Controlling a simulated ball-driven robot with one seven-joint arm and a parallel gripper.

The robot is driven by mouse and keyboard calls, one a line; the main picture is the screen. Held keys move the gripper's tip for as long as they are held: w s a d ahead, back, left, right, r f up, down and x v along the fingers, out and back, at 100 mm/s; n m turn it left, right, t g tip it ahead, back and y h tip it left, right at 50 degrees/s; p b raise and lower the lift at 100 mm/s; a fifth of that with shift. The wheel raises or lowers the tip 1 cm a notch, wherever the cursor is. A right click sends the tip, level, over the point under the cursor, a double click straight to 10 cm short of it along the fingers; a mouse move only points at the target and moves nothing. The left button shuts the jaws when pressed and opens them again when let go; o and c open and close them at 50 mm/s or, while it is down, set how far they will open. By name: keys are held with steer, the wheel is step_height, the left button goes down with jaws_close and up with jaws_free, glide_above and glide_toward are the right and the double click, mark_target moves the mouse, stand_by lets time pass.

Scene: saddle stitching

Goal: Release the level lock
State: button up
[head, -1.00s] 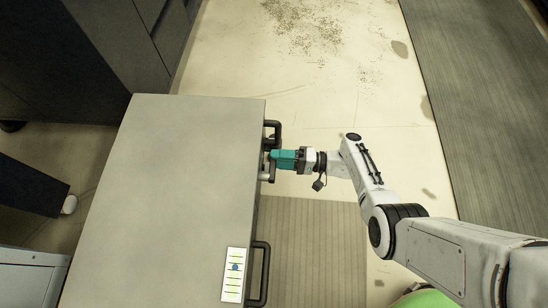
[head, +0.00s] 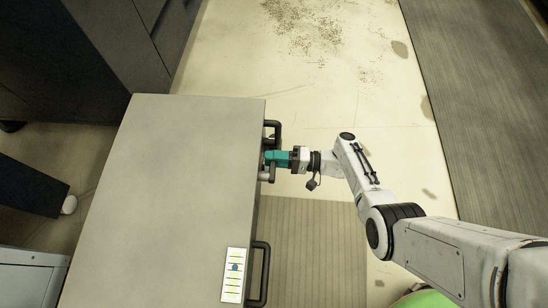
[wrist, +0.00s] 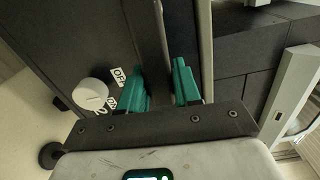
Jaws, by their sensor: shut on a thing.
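My gripper (head: 268,157) has teal fingers and reaches from the right to the side of a grey-topped cabinet (head: 170,190), beside a black handle (head: 277,131). In the wrist view, its fingers stand on either side of a dark, narrow bar (wrist: 158,60), and they are shut on it. I cannot tell for sure whether this bar is the level lock. A white round knob (wrist: 91,93) with a slot sits on the dark panel left of the fingers, next to an OFF label (wrist: 119,73). A second label beside it is partly hidden by a finger.
Another black handle (head: 262,274) is lower on the same cabinet side. A white strip with a blue dot (head: 235,267) lies on the cabinet top. A ribbed mat (head: 310,250) covers the floor right of the cabinet. The pale floor beyond (head: 330,90) is open.

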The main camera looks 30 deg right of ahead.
steer(key=shift+s, duration=0.1)
jaws_close()
steer(key=shift+f, duration=0.1)
steer(key=shift+r+n, duration=0.3)
steer(key=shift+n, duration=0.3)
steer(key=o, duration=0.9)
jaws_free()
steer(key=v, duration=1)
steer(key=shift+s+d, duration=0.2)
steer(key=shift+d, duration=0.15)
